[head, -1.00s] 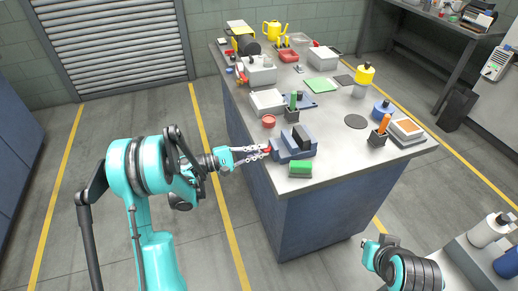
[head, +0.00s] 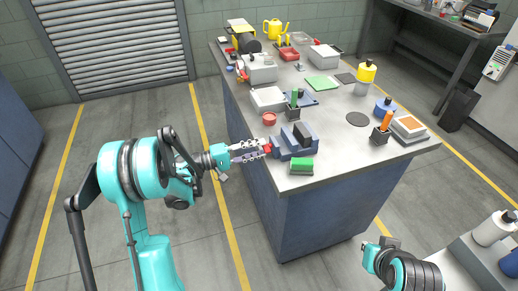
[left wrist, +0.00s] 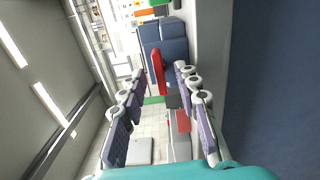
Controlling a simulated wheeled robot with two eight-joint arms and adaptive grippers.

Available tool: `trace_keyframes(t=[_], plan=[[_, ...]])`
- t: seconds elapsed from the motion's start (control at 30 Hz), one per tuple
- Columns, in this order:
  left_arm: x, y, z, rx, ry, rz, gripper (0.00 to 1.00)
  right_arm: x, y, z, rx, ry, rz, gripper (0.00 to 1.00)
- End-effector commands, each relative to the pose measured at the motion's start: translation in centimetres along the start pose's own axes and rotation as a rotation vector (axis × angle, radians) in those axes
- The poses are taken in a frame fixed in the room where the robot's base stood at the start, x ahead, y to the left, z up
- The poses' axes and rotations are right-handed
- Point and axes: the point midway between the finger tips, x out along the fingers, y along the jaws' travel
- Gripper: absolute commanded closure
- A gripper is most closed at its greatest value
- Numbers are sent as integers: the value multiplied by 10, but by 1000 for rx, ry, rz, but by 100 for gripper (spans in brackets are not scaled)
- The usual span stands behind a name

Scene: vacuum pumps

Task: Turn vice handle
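The blue vice (head: 284,152) stands at the table's near-left edge, with its red handle (head: 267,149) on the side facing my left arm. My left gripper (head: 268,148) reaches in from the left at the handle. In the left wrist view the red handle (left wrist: 158,72) lies between the tips of the two spread fingers, in front of the blue vice (left wrist: 172,48). The left gripper (left wrist: 160,72) is open, and I cannot tell whether a finger touches the handle.
A green-topped block (head: 301,166) sits just in front of the vice. The grey tabletop (head: 345,160) is clear to the vice's right.

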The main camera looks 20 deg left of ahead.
Motion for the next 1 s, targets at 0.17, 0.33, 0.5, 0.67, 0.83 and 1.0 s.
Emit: trace_keyframes(t=[0.17,0.33,0.5,0.67,0.83,1.0], plan=[[-8,0,0,0,0,0,68,1,0,1,0,0,0,100],[-11,0,0,0,0,0,68,2,0,1,0,0,0,100],[-11,0,0,0,0,0,68,1,0,1,0,0,0,100],[-15,0,0,0,1,0,68,2,0,1,0,0,0,100],[-32,0,-1,0,2,0,68,4,0,3,0,0,0,100],[-49,0,0,0,2,0,68,4,0,3,0,0,0,100]])
